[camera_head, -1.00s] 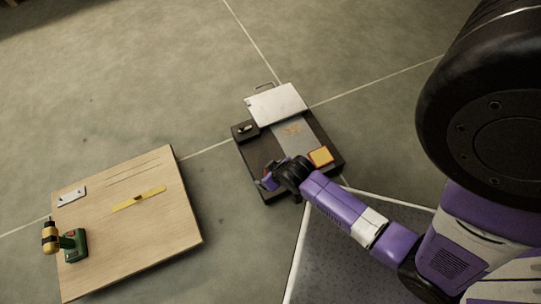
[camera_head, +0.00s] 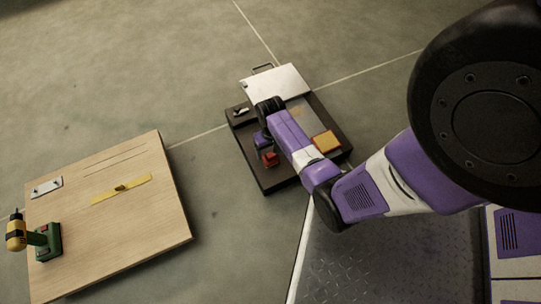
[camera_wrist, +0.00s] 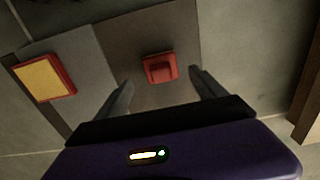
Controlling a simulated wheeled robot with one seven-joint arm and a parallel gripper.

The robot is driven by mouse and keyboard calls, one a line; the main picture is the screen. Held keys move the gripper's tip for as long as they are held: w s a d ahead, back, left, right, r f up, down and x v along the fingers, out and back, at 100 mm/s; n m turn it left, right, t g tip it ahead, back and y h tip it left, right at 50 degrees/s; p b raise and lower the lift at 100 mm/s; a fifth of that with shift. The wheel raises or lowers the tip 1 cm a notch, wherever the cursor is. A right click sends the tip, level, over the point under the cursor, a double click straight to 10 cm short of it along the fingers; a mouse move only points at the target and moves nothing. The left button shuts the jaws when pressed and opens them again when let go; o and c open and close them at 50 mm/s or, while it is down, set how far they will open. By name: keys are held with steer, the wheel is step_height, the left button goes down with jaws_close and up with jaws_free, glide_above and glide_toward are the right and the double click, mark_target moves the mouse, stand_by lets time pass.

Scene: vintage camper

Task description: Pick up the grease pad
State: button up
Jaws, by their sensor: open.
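A flat yellow pad in a red-orange frame (camera_head: 326,141) lies on the right part of the dark low tray (camera_head: 277,182); I take it for the grease pad. It also shows at the left of the wrist view (camera_wrist: 45,78), outside my fingers. A small red block (camera_head: 270,159) sits on the tray left of the pad, and shows in the wrist view (camera_wrist: 159,68) ahead of and between my fingertips. My gripper (camera_wrist: 163,88) is open and empty above the tray. In the head view its fingertips are hard to make out, and my arm hides part of the tray.
A pale metal plate (camera_head: 280,84) with a handle lies at the tray's far end, with a small dark box (camera_head: 240,113) beside it. A wooden board (camera_head: 130,220) at left holds a yellow strip (camera_head: 121,189), a metal plate and a drill (camera_head: 40,240). Bare floor lies between.

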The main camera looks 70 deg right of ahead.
mark_target(271, 155)
step_height(271, 155, down, 5)
steer(key=b, duration=0.3)
steer(key=shift+a, duration=0.1)
steer(key=shift+r, duration=0.15)
steer(key=shift+c, duration=0.4)
steer(key=c, duration=1.6)
steer(key=shift+o, duration=0.2)
step_height(271, 155, up, 20)
steer(key=p, duration=1)
steer(key=shift+p, duration=0.4)
